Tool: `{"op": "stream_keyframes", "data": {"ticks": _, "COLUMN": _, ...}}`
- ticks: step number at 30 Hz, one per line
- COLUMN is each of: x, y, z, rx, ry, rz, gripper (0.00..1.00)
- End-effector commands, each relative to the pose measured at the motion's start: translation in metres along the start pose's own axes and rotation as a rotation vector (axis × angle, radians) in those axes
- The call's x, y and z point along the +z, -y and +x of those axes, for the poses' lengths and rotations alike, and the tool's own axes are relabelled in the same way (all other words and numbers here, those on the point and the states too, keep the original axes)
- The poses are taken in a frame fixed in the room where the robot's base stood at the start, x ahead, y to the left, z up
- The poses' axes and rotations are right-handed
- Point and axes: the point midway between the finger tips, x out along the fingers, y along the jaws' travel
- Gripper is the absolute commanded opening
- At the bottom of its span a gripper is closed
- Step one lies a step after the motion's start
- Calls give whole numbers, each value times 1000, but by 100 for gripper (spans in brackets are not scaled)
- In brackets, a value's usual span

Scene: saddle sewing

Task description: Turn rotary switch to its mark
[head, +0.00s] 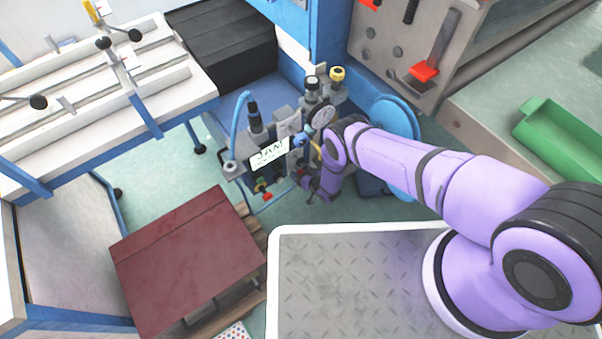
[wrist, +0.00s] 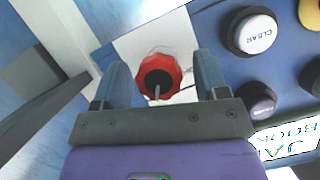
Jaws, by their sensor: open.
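The rotary switch (wrist: 158,77) shows in the wrist view as a red scalloped knob with a dark centre and a pale pointer line running down from it. It sits on a white patch (wrist: 127,46) of a blue panel. My gripper (wrist: 160,66) is open, with one finger to the left and one to the right of the knob, and visible gaps on both sides. I cannot tell how far the fingertips reach along the knob. The mark is not clear to me. In the head view my gripper (head: 312,186) is by the machine's control unit, and I cannot make out the switch.
A white CLEAR button (wrist: 252,34) and a dark button (wrist: 256,100) sit right of the knob. A label plate (wrist: 292,138) is lower right. In the head view, gauges (head: 321,117) and a blue hose (head: 238,118) stand close to my arm. A dark red board (head: 188,262) lies front left.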

Motion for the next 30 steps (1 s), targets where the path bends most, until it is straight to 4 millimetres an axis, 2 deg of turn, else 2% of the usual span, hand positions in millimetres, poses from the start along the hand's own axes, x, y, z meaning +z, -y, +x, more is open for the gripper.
{"op": "stream_keyframes", "data": {"ticks": 6, "x": 0, "y": 0, "z": 0, "rx": 0, "ry": 0, "rz": 0, "gripper": 67}}
{"op": "stream_keyframes", "data": {"ticks": 12, "x": 0, "y": 0, "z": 0, "rx": 0, "ry": 0, "rz": -1, "gripper": 21}}
{"op": "stream_keyframes", "data": {"ticks": 13, "x": 0, "y": 0, "z": 0, "rx": 0, "ry": 0, "rz": -1, "gripper": 18}}
{"op": "stream_keyframes", "data": {"ticks": 22, "x": 0, "y": 0, "z": 0, "rx": 14, "ry": 0, "rz": -35, "gripper": 18}}
{"op": "stream_keyframes", "data": {"ticks": 30, "x": 0, "y": 2, "z": 0, "rx": 73, "ry": -1, "rz": -178, "gripper": 18}}
